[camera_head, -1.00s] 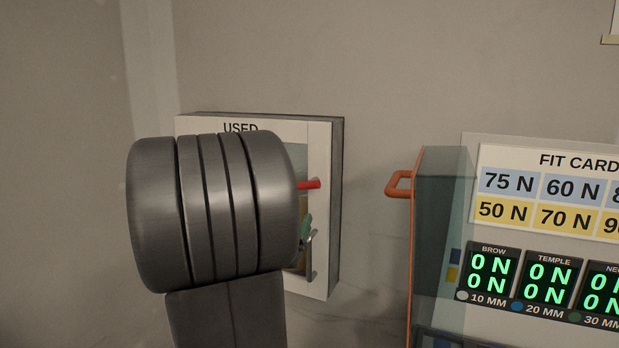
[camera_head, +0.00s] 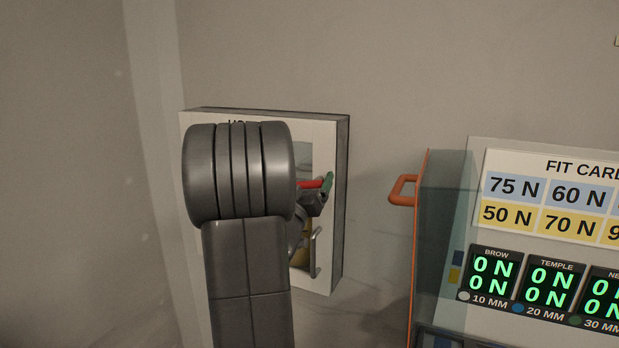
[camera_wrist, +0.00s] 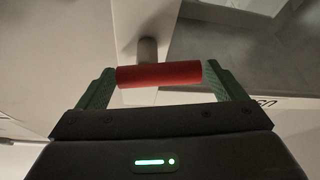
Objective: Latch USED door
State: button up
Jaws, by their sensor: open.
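The USED cabinet (camera_head: 327,140) hangs on the wall, its label partly hidden behind my arm. Its windowed front looks flush with the box, though my arm covers much of it. The red latch handle (camera_head: 309,184) sticks out at the front's right side, above a vertical silver pull handle (camera_head: 316,250). My gripper (camera_head: 318,192) is at the red handle. In the wrist view, the open green fingers stand at either end of the red handle (camera_wrist: 160,74), which lies crosswise between them on a grey stem (camera_wrist: 147,50). I cannot tell whether either finger touches it.
Right of the cabinet stands a case with an orange edge and orange handle (camera_head: 402,190). Beyond it are the FIT CARD board (camera_head: 555,165) and green number displays (camera_head: 550,280). Bare wall separates cabinet and case.

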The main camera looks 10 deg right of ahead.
jog(key=shift+w+d+r, duration=0.1)
jog(key=shift+w+d, duration=0.05)
jog(key=shift+w, duration=0.05)
jog(key=c, duration=1)
jog(key=shift+m+h+b, duration=0.4)
jog(key=shift+m+b, duration=0.4)
jog(key=shift+b, duration=0.3)
jog(key=shift+o, duration=0.2)
jog(key=shift+r+m+g+h+b, duration=0.2)
jog(key=shift+m+g+h+b, duration=0.5)
jog(key=shift+m, duration=0.7)
jog(key=o, duration=1)
jog(key=shift+c, duration=0.2)
jog(key=shift+s, duration=0.1)
